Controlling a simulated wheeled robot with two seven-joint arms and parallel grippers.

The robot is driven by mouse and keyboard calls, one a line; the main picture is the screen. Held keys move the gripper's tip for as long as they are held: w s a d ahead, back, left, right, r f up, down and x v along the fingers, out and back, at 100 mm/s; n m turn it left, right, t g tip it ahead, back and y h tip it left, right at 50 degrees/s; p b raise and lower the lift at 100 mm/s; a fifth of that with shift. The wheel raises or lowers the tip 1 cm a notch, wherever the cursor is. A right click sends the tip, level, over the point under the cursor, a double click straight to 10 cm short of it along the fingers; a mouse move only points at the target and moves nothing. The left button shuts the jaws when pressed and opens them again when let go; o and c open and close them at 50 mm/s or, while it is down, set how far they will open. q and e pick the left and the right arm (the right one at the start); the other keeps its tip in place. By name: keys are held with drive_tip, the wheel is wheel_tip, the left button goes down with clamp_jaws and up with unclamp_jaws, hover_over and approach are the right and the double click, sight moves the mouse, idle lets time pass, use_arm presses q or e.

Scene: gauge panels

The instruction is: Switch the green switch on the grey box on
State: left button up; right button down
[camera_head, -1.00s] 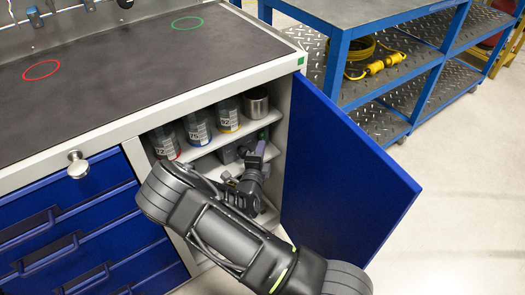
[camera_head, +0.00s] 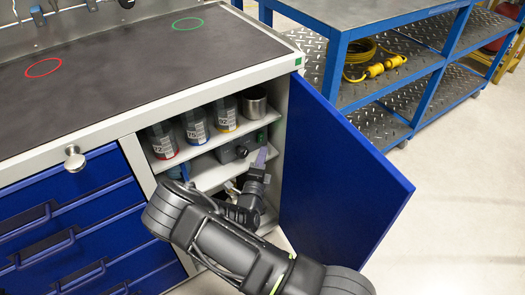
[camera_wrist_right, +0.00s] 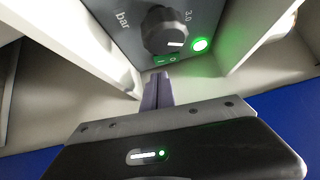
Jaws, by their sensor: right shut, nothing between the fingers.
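The grey box (camera_head: 232,151) stands on the middle shelf inside the open cabinet. Its front (camera_wrist_right: 212,14) fills the top of the right wrist view, with a black knob (camera_wrist_right: 165,32) and a round lamp (camera_wrist_right: 200,45) lit green. The small green switch (camera_wrist_right: 163,60), with marks on it, sits below the knob near the box's lower edge. My right gripper (camera_head: 262,156) is in front of the box's right part. In the wrist view its shut, empty fingertips (camera_wrist_right: 157,77) are just below the switch; whether they touch it I cannot tell. My left gripper is out of view.
Labelled jars (camera_head: 195,128) and a metal cup (camera_head: 254,103) stand on the shelf above the box. The blue cabinet door (camera_head: 345,175) hangs open to the right of my arm. Shelf walls close in on both sides of the box. Open floor lies farther right.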

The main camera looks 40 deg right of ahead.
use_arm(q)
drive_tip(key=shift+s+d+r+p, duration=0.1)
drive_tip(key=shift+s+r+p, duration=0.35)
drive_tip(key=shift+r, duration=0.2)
use_arm(e)
drive_tip(key=v, duration=1.1)
drive_tip(key=shift+s+d+f, duration=0.35)
drive_tip(key=shift+d, duration=0.05)
